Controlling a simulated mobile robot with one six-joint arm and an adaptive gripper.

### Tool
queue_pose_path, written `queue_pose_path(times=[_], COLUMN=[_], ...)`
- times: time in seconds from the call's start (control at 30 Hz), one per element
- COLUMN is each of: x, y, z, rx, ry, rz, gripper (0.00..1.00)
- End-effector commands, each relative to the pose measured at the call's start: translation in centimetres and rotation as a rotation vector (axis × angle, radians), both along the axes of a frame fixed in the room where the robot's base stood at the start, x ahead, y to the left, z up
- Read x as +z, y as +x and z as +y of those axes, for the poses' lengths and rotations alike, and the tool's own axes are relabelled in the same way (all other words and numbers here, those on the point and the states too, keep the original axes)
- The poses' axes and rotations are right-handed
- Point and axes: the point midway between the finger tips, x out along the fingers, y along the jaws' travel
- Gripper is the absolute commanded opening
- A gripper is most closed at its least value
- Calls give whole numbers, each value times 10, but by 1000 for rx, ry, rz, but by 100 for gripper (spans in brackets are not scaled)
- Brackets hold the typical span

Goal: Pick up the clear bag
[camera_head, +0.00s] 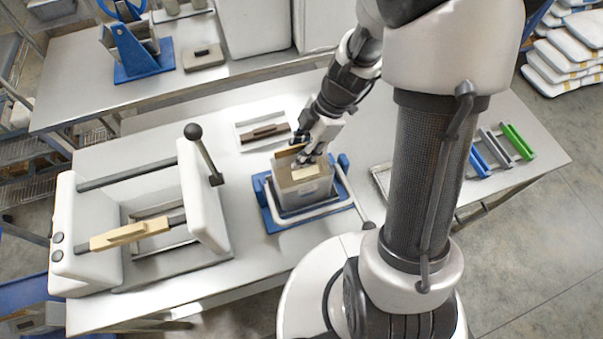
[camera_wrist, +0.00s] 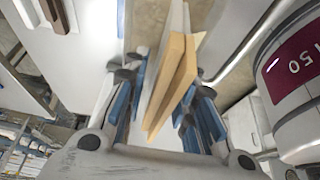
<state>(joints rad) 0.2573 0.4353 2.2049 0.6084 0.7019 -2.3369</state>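A pale grey, box-shaped container (camera_head: 305,192) stands in a blue-and-white frame (camera_head: 273,216) on the front table. It has a tan inner wall and a light tan strip on top. I cannot tell whether this is the clear bag, and no other clear bag can be made out. My gripper (camera_head: 307,152) points down at the container's top. In the wrist view my gripper (camera_wrist: 168,85) has its blue-padded fingers apart, on either side of a tan, angled piece (camera_wrist: 172,88). A gap shows on the left side; contact on the right is unclear.
A white press with a wooden-handled bar (camera_head: 130,236) and a black-knobbed lever stands left. A white tray with a brown bar (camera_head: 264,132) lies behind the container. Blue, grey and green tools (camera_head: 497,145) lie right.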

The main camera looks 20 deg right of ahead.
Motion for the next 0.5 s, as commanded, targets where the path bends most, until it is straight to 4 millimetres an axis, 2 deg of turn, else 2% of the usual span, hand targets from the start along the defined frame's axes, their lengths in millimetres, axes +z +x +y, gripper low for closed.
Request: queue_pose_path(times=[0.03,0.3,0.5], x=[0,0,-1], y=[0,0,-1], z=[0,0,0], rx=[0,0,0], ry=[0,0,0], rz=[0,1,3], gripper=[19,1,0])
